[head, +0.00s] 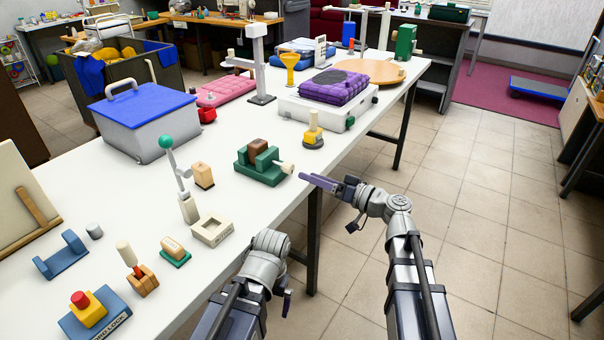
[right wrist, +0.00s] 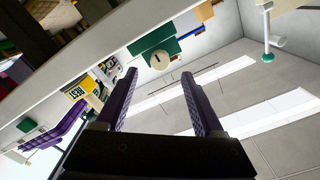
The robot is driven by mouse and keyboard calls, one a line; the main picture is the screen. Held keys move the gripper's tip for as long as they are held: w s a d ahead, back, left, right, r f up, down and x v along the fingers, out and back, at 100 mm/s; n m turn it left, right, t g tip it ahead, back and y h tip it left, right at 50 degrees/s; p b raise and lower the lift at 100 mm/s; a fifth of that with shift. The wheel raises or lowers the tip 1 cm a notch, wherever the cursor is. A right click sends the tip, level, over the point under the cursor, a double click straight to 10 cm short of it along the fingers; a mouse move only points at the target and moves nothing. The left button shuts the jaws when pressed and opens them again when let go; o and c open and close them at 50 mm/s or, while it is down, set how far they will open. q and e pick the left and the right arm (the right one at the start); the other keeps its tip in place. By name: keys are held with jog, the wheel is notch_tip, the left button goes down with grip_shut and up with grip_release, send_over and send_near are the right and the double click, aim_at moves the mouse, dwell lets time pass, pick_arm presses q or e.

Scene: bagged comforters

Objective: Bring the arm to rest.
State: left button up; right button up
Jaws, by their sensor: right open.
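My right gripper (head: 318,183) is empty with its purple fingers level, pointing left, close to the table's long right edge near the green vise-like block. In the right wrist view its two fingers (right wrist: 158,74) stand wide apart with nothing between them. My left gripper (head: 287,299) is low, in front of the table edge; its wrist hides most of it, so its jaws cannot be made out. A purple folded comforter (head: 336,86) lies on a white scale-like box (head: 328,108), beyond my right gripper. It also shows at the left of the right wrist view (right wrist: 62,124).
The long white table (head: 150,205) holds a blue-lidded box (head: 145,115), a green vise-like block (head: 262,163), a yellow-based peg (head: 313,133) and several small fixtures. A pink folded comforter (head: 225,90) lies farther back. The tiled floor (head: 470,200) to the right is clear.

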aim_at(292, 169)
jog(key=shift+v, duration=0.8)
jog(key=x, duration=0.8)
jog(key=shift+s+d, duration=0.1)
